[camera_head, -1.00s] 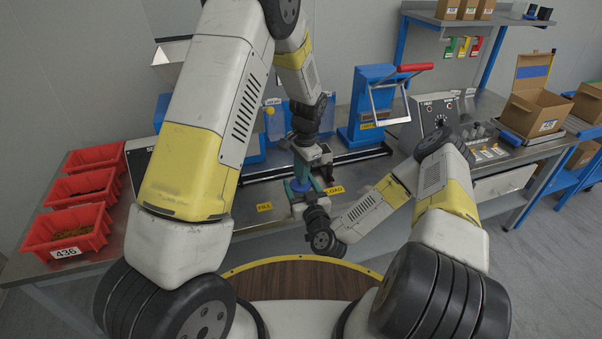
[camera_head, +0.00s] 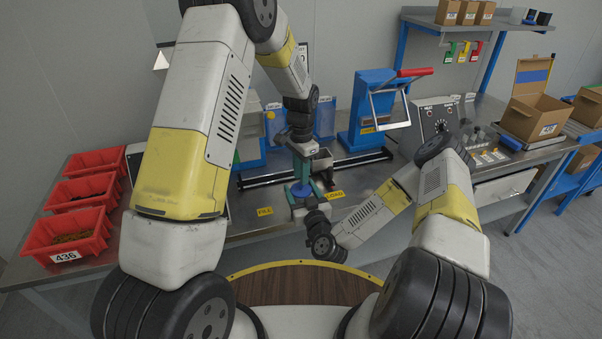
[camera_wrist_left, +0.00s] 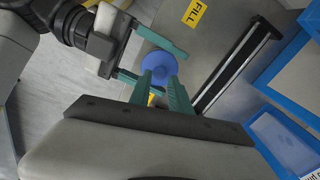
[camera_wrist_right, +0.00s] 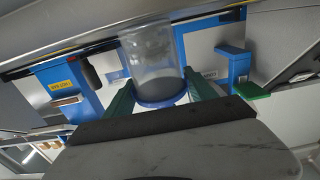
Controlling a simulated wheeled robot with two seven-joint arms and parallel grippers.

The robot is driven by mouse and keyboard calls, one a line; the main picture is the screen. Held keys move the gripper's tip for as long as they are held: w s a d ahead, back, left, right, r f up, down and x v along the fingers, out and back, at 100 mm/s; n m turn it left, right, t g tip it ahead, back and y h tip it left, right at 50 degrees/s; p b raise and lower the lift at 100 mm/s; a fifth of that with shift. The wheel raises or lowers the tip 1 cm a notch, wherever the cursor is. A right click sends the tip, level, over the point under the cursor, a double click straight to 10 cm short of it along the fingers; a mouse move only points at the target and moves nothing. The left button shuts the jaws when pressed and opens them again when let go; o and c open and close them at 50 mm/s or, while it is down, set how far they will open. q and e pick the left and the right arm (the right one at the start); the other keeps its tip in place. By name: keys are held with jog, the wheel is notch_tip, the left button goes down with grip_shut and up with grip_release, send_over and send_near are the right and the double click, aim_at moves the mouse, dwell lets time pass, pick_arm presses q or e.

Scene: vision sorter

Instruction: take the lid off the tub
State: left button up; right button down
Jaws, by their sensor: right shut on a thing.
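The tub (camera_wrist_right: 152,55) is a clear cylinder with a blue lid (camera_wrist_right: 161,93) at one end, in the right wrist view. My right gripper (camera_wrist_right: 162,88) is shut on the tub, one green finger on each side. In the head view the blue lid (camera_head: 302,190) shows from above beside my right gripper (camera_head: 304,198); the tub's body is mostly hidden. My left gripper (camera_head: 302,178) points down above the lid. In the left wrist view its two teal fingers (camera_wrist_left: 160,84) stand apart, with the round blue lid (camera_wrist_left: 158,64) beyond their tips.
Yellow FILL (camera_head: 265,211) and LOAD (camera_head: 334,196) labels mark the bench. A blue press with a red handle (camera_head: 415,72) stands behind to the right. Red bins (camera_head: 68,236) line the left end. A rail (camera_head: 350,160) runs behind the grippers.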

pick_arm(q)
notch_tip(320, 180, up, 12)
pick_arm(e)
jog(key=shift+r, duration=0.1)
dwell(0.5)
jog(key=shift+c, duration=1.1)
grip_release()
jog(key=shift+s, duration=0.1)
